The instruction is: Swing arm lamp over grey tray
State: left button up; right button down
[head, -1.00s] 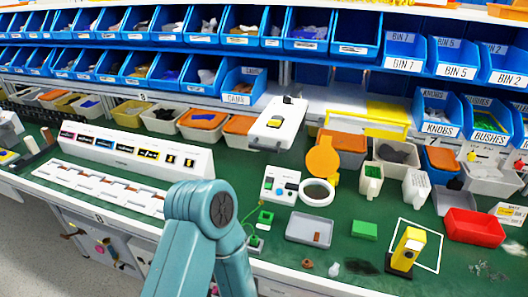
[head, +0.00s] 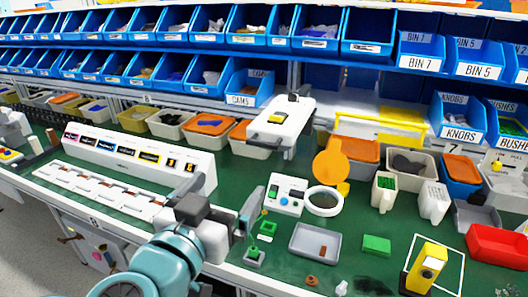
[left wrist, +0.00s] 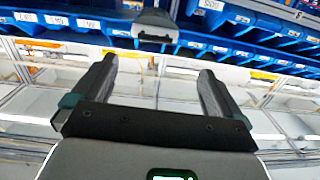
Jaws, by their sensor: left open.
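A white ring (head: 324,201), perhaps the lamp's head, is at the middle of the bench; I cannot be sure which part is the swing arm. An orange disc (head: 331,165) stands just behind it. The grey tray (head: 297,243) lies in front of the ring with a small brown piece in it. My left gripper (head: 224,192) is open and empty, left of the ring and tray and apart from them. In the left wrist view its two fingers (left wrist: 157,68) are spread, with a grey part (left wrist: 152,24) beyond them that I cannot identify. My right gripper is not in view.
A white button box (head: 286,193) stands between my left gripper and the ring. A small green fixture (head: 266,228) is close to the gripper. A green block (head: 377,244) and a yellow switch block (head: 426,267) stand right of the tray. Bins line the back.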

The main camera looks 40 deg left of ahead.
pick_arm(q)
jog(key=p, duration=0.4)
send_near(261, 145)
jog(key=w, duration=0.1)
jog(key=shift+t+h, duration=0.3)
jog(key=x, duration=0.9)
jog(key=shift+w+a+f, duration=0.25)
jog(key=shift+w+a, duration=0.05)
jog(key=shift+w, duration=0.05)
jog(key=shift+s, duration=0.1)
jog(key=shift+c, duration=0.3)
